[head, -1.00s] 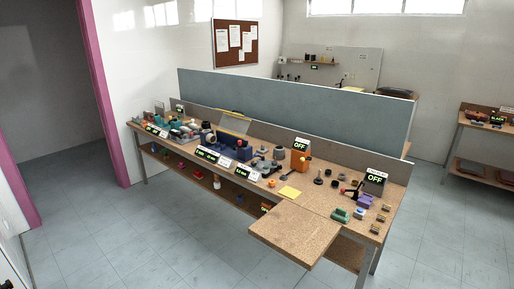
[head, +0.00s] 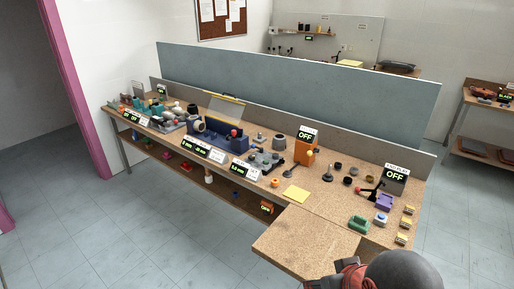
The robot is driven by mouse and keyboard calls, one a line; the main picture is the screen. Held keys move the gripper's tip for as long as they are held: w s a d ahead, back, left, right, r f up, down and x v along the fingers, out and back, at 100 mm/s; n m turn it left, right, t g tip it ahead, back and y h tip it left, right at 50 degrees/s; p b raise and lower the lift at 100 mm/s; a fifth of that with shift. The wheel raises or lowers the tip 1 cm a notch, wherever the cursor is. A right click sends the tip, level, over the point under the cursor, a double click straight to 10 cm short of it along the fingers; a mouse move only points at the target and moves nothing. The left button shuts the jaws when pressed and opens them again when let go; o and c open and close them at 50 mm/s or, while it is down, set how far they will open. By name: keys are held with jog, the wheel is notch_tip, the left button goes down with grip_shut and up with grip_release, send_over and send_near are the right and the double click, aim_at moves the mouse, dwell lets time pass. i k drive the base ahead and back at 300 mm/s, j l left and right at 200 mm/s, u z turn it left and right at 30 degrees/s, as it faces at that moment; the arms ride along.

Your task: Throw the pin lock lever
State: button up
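I cannot tell for sure which part is the pin lock lever. A dark lever with a red knob (head: 369,190) stands beside a purple block (head: 385,202) at the right end of the bench. An orange box (head: 304,151) with a yellow knob and a dark slanted arm stands at mid bench. A blue machine (head: 212,137) with a red knob is further left, and a grey fixture (head: 264,160) lies between them. Display signs reading OFF stand by the orange box (head: 308,135) and the red-knobbed lever (head: 396,174). My gripper is not visible.
The long wooden bench (head: 325,208) has an extension (head: 295,243) jutting toward me. A yellow sheet (head: 296,194), a green block (head: 359,224) and small yellow pieces (head: 404,224) lie on it. A grey partition (head: 300,100) stands behind. Floor in front is clear.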

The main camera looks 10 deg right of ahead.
aim_at(253, 146)
jog(key=i+j, duration=0.5)
jog(key=j, duration=0.15)
jog(key=i+j, duration=0.45)
jog(key=j, duration=0.2)
jog(key=i+j+u, duration=0.1)
jog(key=i+j, duration=0.4)
jog(key=j, duration=0.15)
jog(key=i+l, duration=0.2)
jog(key=i, duration=0.2)
jog(key=i+l, duration=0.45)
jog(key=i, duration=0.3)
jog(key=u, duration=0.05)
